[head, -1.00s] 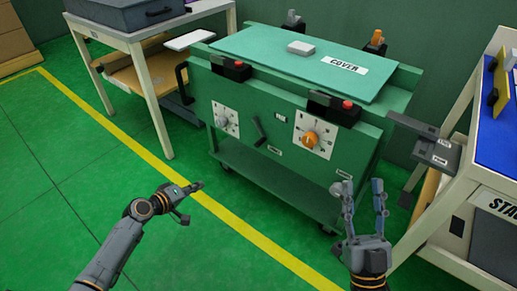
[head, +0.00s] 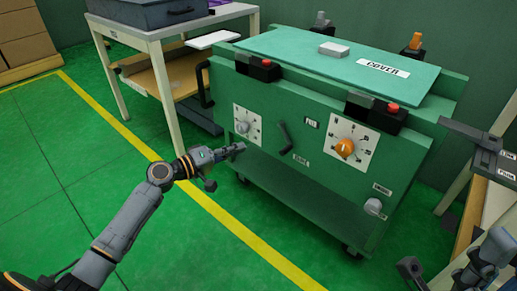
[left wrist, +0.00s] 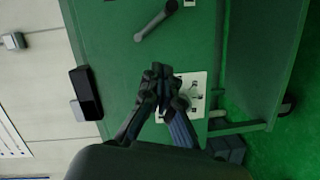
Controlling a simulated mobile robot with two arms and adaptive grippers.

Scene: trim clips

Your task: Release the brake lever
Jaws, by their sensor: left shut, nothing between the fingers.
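The brake lever (head: 284,137) appears to be the short dark lever on the front of the green cart, between two white dial plates, with small labels above and below it. It slants, lower end to the right. It also shows at the top of the left wrist view (left wrist: 156,20). My left gripper (head: 240,148) is shut and empty, in front of the cart, left of and slightly below the lever and apart from it. In the left wrist view its closed fingertips (left wrist: 157,76) partly cover the left dial plate (left wrist: 190,98). My right gripper (head: 452,262) is partly cut off at lower right, fingers apart.
The cart carries a cover (head: 340,62) and black blocks with red buttons (head: 376,110). An orange knob (head: 345,148) is right of the lever, a grey knob (head: 242,127) left. A dark side handle (head: 205,85) sticks out at left. A table (head: 150,40) stands behind left.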

